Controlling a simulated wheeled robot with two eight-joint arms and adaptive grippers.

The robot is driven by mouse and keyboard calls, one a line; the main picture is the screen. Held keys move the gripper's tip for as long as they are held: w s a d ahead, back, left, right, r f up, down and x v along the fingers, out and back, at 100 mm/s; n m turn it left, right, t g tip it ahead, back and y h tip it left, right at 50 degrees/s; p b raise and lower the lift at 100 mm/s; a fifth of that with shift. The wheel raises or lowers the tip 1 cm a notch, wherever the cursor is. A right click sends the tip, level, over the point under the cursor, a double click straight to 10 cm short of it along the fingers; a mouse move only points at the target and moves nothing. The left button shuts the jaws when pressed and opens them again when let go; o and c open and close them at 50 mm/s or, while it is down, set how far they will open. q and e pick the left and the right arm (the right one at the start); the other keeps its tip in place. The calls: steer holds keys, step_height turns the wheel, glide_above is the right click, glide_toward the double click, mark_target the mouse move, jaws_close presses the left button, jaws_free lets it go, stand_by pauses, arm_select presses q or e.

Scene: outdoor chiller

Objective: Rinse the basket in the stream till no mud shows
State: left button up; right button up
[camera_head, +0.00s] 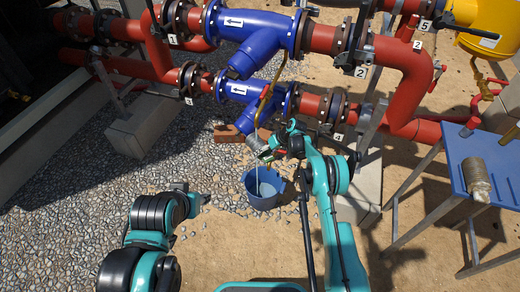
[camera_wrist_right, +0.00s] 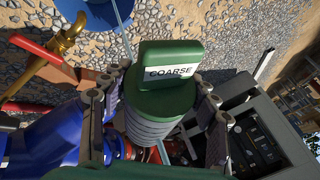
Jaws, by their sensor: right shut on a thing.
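My right gripper (camera_head: 275,147) is shut on the basket (camera_head: 257,145), a grey cylinder, above the blue bucket (camera_head: 263,187). In the right wrist view, the basket's green top and tab marked COARSE (camera_wrist_right: 170,72) sit between the two fingers (camera_wrist_right: 160,100). Pale grey rings show below the green top; I see no clear brown mud on them, but much of the side is hidden. A thin pale stream (camera_head: 257,180) runs down below the basket into the bucket. It also shows in the wrist view (camera_wrist_right: 123,28). My left gripper (camera_head: 201,199) is low over the gravel, its opening unclear.
A brass drain pipe (camera_head: 263,106) comes down from the blue strainer bodies (camera_head: 257,27) on red pipes. A second, brownish cylinder (camera_head: 476,180) stands on the blue table (camera_head: 502,165) at right. Concrete blocks (camera_head: 143,130) flank the bucket area. Gravel at left is open.

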steer(key=s+r+p, duration=0.1)
steer(key=s+r, duration=0.1)
steer(key=s, duration=1.2)
steer(key=shift+d, duration=0.35)
